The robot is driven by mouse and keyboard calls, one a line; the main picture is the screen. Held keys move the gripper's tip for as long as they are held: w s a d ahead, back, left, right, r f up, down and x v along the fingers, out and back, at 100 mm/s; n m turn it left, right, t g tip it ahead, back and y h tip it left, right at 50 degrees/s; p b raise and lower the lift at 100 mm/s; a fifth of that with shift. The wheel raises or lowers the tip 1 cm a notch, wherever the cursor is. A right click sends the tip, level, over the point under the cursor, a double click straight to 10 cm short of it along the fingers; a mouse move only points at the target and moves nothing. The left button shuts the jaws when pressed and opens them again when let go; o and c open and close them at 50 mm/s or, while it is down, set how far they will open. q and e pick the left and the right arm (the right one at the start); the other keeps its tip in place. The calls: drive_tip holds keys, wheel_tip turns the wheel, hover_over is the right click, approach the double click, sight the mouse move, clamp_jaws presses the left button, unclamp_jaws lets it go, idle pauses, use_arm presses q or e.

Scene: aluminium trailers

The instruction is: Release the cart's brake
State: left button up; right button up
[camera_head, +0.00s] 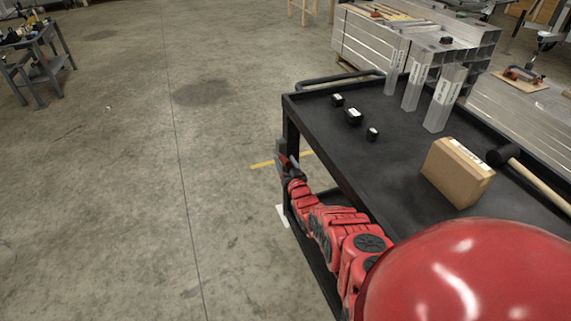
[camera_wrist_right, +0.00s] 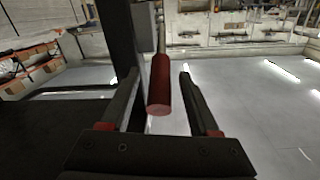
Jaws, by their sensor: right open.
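The black cart (camera_head: 400,200) stands at the right in the head view. My right arm reaches along its left side, and my right gripper (camera_head: 286,160) is beside the cart's corner post. In the right wrist view, a red cylindrical handle (camera_wrist_right: 160,84) on a thin rod, seemingly the brake lever, hangs between the fingers of my right gripper (camera_wrist_right: 158,78). The gripper is open, with a visible gap to the right finger; whether the left finger touches the handle I cannot tell. The handle is not clearly visible in the head view. My left gripper is out of view.
On the cart top are a cardboard box (camera_head: 457,172), a mallet (camera_head: 535,180), upright metal profiles (camera_head: 444,97) and small black parts (camera_head: 354,117). Stacked aluminium beams (camera_head: 365,50) stand behind. The concrete floor (camera_head: 110,180) at the left is clear up to a grey table (camera_head: 35,45).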

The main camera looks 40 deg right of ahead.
clamp_jaws()
idle(0.4)
idle(1.1)
